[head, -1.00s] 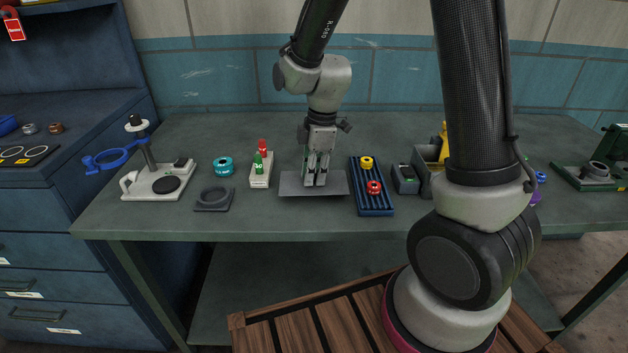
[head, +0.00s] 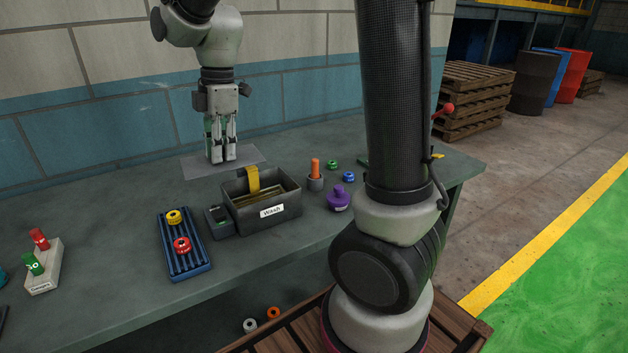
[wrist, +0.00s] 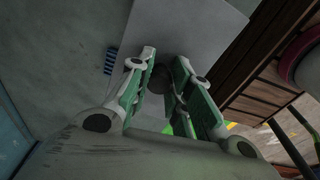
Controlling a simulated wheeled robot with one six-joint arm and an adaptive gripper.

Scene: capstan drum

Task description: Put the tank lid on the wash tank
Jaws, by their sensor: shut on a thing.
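The tank lid (head: 196,166) is a flat grey plate. My gripper (head: 222,160) is shut on the lid's knob and holds it level. In the wrist view, the lid (wrist: 205,25) lies below my gripper (wrist: 160,76), with the dark round knob (wrist: 158,82) between the fingers. The wash tank (head: 290,208) is a dark grey open box labelled "Wash", standing on the bench. A yellow strip stands up at its back edge, and yellowish plates show inside. In the head view the lid is up and left of the tank, apart from it.
A blue ribbed rack (head: 198,254) with a yellow and a red ring stands left of the tank, a small grey box (head: 219,222) between. An orange peg in a grey holder (head: 315,182) and a purple piece (head: 338,198) stand right. The bench (head: 115,190) behind the rack is clear.

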